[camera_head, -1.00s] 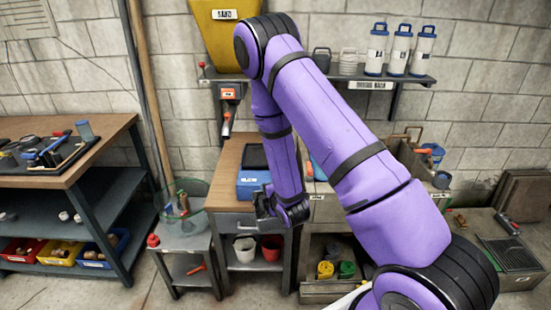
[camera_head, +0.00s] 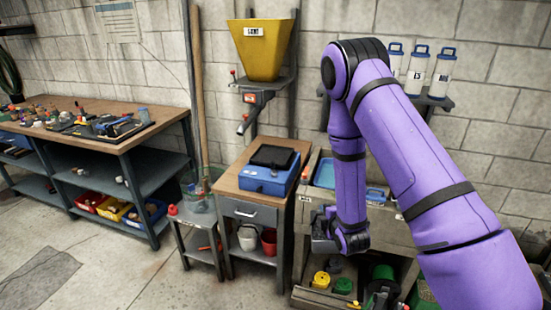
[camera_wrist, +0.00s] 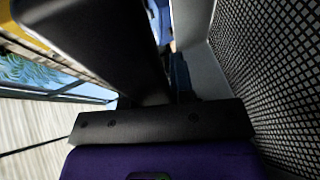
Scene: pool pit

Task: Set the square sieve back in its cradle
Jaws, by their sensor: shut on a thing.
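My gripper (camera_head: 325,235) hangs low in front of the grey bench with the blue basin, at the end of my purple arm. In the wrist view, a panel of dark square mesh in a grey frame, which looks like the square sieve (camera_wrist: 275,75), fills the right side close to my gripper. A black jaw part crosses the upper left of that view. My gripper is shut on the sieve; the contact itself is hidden. In the head view the sieve cannot be made out behind my gripper. I cannot pick out the cradle in either view.
A yellow hopper (camera_head: 262,50) hangs on the wall. A long workbench (camera_head: 135,138) is at left.

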